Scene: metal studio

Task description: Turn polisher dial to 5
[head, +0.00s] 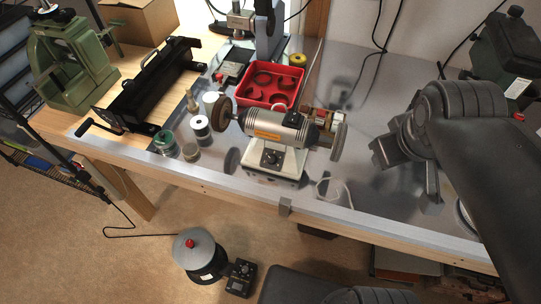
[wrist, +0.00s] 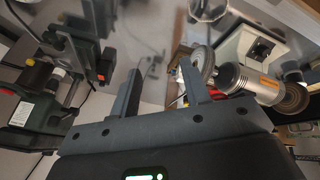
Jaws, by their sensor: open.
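The polisher (head: 279,128) is a silver bench motor with an orange label and a wheel at each end, on a white base near the front edge of the workbench. Its black dial (head: 269,157) is on the front face of the base; the dial setting is too small to read. The polisher also shows at the right of the wrist view (wrist: 245,80), with the dial (wrist: 262,48) on its pale base. My gripper (head: 408,200) is above the bench, to the right of the polisher and apart from it. In the wrist view its two fingers (wrist: 160,90) are spread with nothing between them.
A red tray (head: 272,84) stands behind the polisher. Spools and small jars (head: 200,127) stand to its left, beyond them a black bending tool (head: 150,85) and a green machine (head: 75,65). A white cord (head: 333,190) lies to its right. A dark green machine (head: 510,50) stands far right.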

